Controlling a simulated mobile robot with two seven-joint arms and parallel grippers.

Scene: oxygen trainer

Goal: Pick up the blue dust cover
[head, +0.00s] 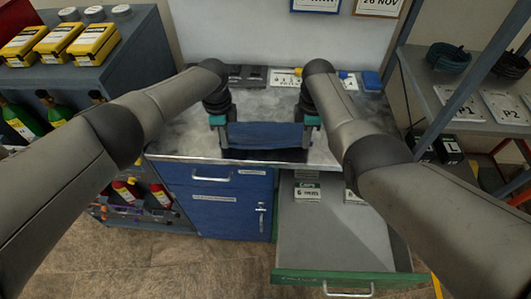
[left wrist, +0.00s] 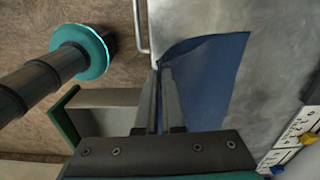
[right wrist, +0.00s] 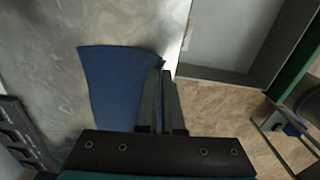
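The blue dust cover (head: 265,135) is a cloth stretched between my two grippers near the front edge of the grey worktop. My left gripper (head: 223,140) is shut on its left end, and my right gripper (head: 309,138) is shut on its right end. A dark shadow lies below the cloth, which seems to hang a little above the worktop. In the left wrist view the cover (left wrist: 215,75) spreads from between the narrow-set fingers (left wrist: 163,72). In the right wrist view the cover (right wrist: 115,85) runs into the fingers (right wrist: 161,75).
Below the worktop (head: 180,135), an open drawer (head: 335,235) with a green front sticks out at the right. A blue cabinet door (head: 230,210) is closed. Dark trays and small items stand at the worktop's back. Shelving (head: 455,85) rises at the right; yellow boxes (head: 92,42) stand at the left.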

